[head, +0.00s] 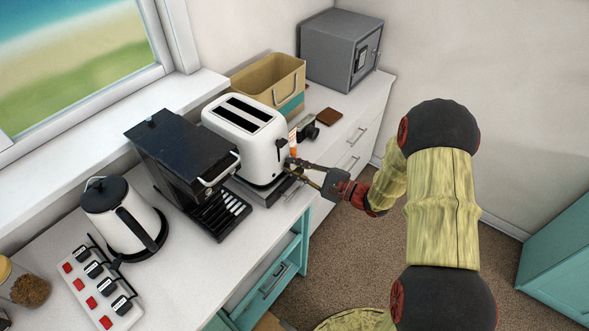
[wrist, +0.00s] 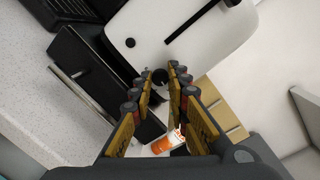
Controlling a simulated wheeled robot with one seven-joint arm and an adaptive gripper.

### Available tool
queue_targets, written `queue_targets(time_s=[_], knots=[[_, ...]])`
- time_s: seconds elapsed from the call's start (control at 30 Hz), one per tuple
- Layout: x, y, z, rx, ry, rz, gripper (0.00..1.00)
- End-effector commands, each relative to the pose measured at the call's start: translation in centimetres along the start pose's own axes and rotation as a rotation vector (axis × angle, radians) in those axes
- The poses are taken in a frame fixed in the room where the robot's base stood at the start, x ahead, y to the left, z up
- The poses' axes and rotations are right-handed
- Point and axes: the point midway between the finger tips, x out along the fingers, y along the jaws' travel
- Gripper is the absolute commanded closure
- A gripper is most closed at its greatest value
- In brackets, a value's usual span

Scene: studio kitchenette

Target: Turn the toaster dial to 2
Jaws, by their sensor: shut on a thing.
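The white toaster (head: 243,130) stands on the counter with two dark slots on top. In the wrist view its end face (wrist: 190,35) fills the top, with a black lever slot and a small round black button. The black dial (wrist: 160,76) sits low on that face, between my fingertips. My gripper (head: 289,168) reaches in from the right at the toaster's end; in the wrist view my gripper (wrist: 161,77) has a finger on each side of the dial and is closed on it. The dial's numbers and pointer setting are too small to read.
A black coffee machine (head: 178,155) stands close to the toaster's left. An orange-and-white bottle (head: 292,138) and a dark camera-like object (head: 309,129) are just right of it. A basket (head: 262,78) and grey safe (head: 338,50) stand behind. A kettle (head: 110,205) is at left.

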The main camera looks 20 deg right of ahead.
Motion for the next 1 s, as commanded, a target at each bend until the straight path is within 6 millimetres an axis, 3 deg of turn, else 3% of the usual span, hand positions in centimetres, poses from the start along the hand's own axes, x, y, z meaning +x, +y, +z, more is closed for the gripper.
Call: queue_targets(time_s=[0.6,1.0], knots=[[0.0,0.41,-0.19,-0.514,0.044,0.044,1.0],[0.0,0.22,0.01,-0.726,0.063,0.063,1.0]])
